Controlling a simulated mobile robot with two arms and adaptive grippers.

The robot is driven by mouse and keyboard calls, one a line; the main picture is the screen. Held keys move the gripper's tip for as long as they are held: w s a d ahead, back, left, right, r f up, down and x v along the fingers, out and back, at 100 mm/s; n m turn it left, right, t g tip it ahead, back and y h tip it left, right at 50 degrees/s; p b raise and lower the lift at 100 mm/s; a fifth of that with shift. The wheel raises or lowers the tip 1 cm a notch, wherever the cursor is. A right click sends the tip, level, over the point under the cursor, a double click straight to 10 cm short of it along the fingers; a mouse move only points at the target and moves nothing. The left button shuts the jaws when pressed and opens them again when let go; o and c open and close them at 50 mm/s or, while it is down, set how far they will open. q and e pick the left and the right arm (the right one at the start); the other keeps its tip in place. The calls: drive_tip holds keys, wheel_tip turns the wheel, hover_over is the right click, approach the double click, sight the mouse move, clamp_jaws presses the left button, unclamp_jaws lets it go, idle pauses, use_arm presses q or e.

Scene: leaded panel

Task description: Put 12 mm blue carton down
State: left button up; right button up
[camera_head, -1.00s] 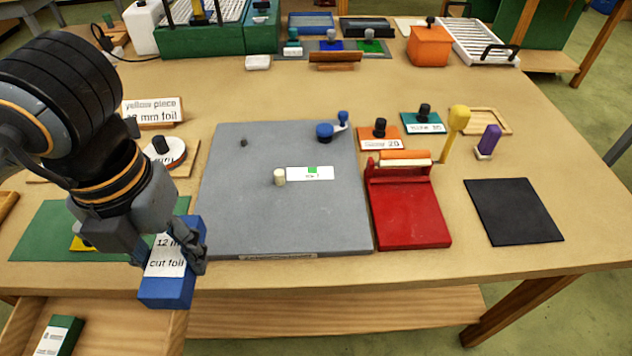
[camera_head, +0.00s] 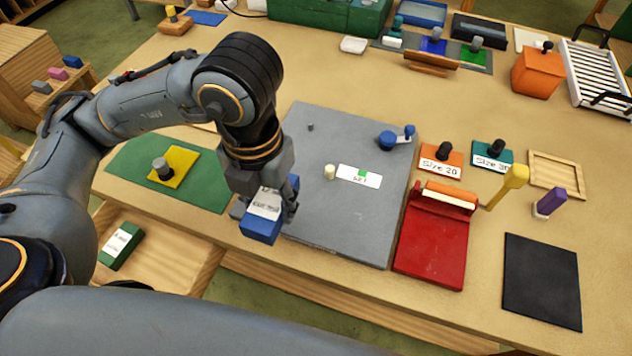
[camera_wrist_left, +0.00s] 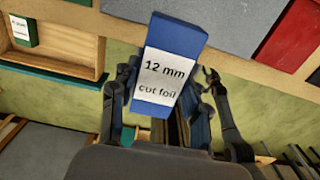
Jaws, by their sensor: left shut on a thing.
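The blue carton (camera_head: 261,228) has a white label; in the left wrist view the carton (camera_wrist_left: 172,40) reads "12 mm cut foil". My left gripper (camera_head: 266,212) is shut on it and holds it, tilted, near the table's front edge by the left front corner of the grey board (camera_head: 340,226). In the left wrist view the fingers (camera_wrist_left: 168,95) stand on both sides of the carton. I cannot tell the gap between the carton and the table.
A green mat (camera_head: 207,193) with a yellow piece (camera_head: 184,172) lies left of the gripper. An open drawer (camera_head: 185,257) below holds a green carton (camera_head: 121,246). A red block-like stand (camera_head: 432,250) and a black mat (camera_head: 541,281) lie to the right.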

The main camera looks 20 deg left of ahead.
use_arm(q)
drive_tip(key=p, duration=0.1)
hover_over(316, 209)
drive_tip(key=s, duration=0.1)
drive_tip(key=f, duration=0.7)
drive_tip(key=shift+a, duration=0.25)
drive_tip(key=shift+w+d+f, duration=0.2)
drive_tip(key=shift+w+f, duration=0.15)
drive_tip(key=shift+f, duration=0.05)
wheel_tip(316, 209, down, 3)
drive_tip(key=shift+w+f+p, duration=0.1)
drive_tip(key=shift+w+p, duration=0.05)
drive_tip(key=shift+p, duration=0.85)
drive_tip(key=shift+f, duration=0.15)
use_arm(e)
drive_tip(key=r, duration=0.4)
drive_tip(key=shift+w+d, duration=0.2)
drive_tip(key=shift+w, duration=0.1)
use_arm(q)
drive_tip(key=shift+f+b, duration=0.25)
drive_tip(key=shift+b, duration=0.1)
drive_tip(key=o, duration=1.2)
drive_tip(key=shift+r, duration=0.15)
use_arm(e)
drive_tip(key=shift+f, duration=0.1)
